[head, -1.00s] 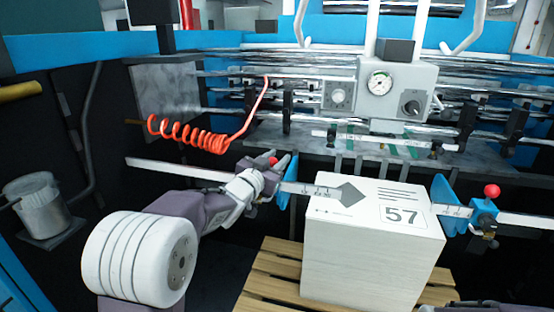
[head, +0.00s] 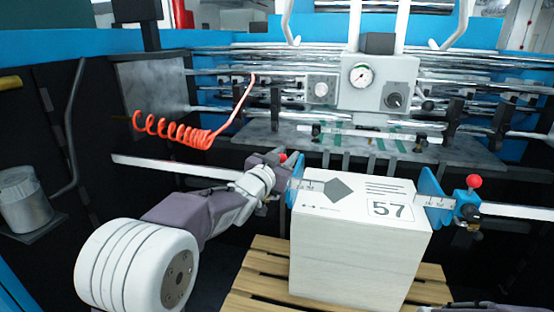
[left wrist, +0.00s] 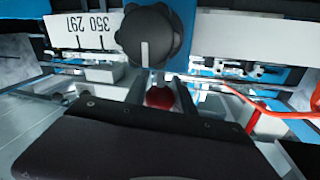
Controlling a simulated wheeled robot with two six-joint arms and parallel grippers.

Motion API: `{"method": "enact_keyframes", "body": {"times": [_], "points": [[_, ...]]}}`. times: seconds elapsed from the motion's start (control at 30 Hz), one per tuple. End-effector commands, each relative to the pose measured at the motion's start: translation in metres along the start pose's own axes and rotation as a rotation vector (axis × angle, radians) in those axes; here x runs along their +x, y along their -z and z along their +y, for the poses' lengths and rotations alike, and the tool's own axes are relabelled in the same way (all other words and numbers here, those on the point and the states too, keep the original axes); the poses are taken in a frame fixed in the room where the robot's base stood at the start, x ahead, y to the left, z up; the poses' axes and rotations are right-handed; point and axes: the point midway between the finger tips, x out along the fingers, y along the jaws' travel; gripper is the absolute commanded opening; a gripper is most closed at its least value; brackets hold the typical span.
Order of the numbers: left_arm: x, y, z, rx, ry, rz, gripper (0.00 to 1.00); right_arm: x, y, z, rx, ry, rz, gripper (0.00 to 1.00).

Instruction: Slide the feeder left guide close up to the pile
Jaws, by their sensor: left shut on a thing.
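The pile (head: 360,250) is a white block marked 57, standing on a wooden pallet. The feeder left guide (head: 295,178) is a blue plate on a horizontal scale bar, at the pile's upper left edge. Any small gap between them is hard to tell. My left gripper (head: 274,167) is shut on the guide's mount, just left of the plate, beside its red ball (head: 283,157). In the left wrist view a dark round knob (left wrist: 150,35) stands before the scale, and the red ball (left wrist: 160,97) shows below it. The gripper's fingertips are mostly hidden.
The right guide (head: 430,190), also blue, stands at the pile's right side with a red ball (head: 474,181). The pallet (head: 262,268) extends left of the pile. A coiled orange hose (head: 180,131) hangs behind my left arm. A metal can (head: 24,200) is at far left.

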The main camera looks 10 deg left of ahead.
Motion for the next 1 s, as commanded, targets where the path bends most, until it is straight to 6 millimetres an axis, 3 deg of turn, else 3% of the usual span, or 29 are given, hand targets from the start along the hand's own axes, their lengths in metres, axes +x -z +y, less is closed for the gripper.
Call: {"method": "enact_keyframes", "body": {"times": [0.3, 0.33, 0.4, 0.77, 1.0], "points": [[0.0, 0.0, 0.001, 0.0, 0.0, -0.003, 0.0, 0.0, 0.0, 0.0, 0.0, 0.0, 0.0, 0.36], [0.0, 0.0, 0.001, 0.0, 0.0, -0.003, 0.36, 0.0, 0.0, 0.0, 0.0, 0.0, 0.0, 0.36], [0.0, 0.0, 0.001, 0.0, 0.0, -0.003, 0.52, 0.0, 0.0, 0.0, 0.0, 0.0, 0.0, 0.36], [-0.005, 0.001, 0.001, 0.001, 0.001, 0.0, 0.52, 0.002, 0.0, 0.0, 0.0, 0.0, 0.0, 0.36], [-0.048, 0.0, 0.001, 0.002, 0.002, 0.0, 0.52, 0.009, -0.001, 0.0, 0.0, 0.0, 0.0, 0.36]]}}
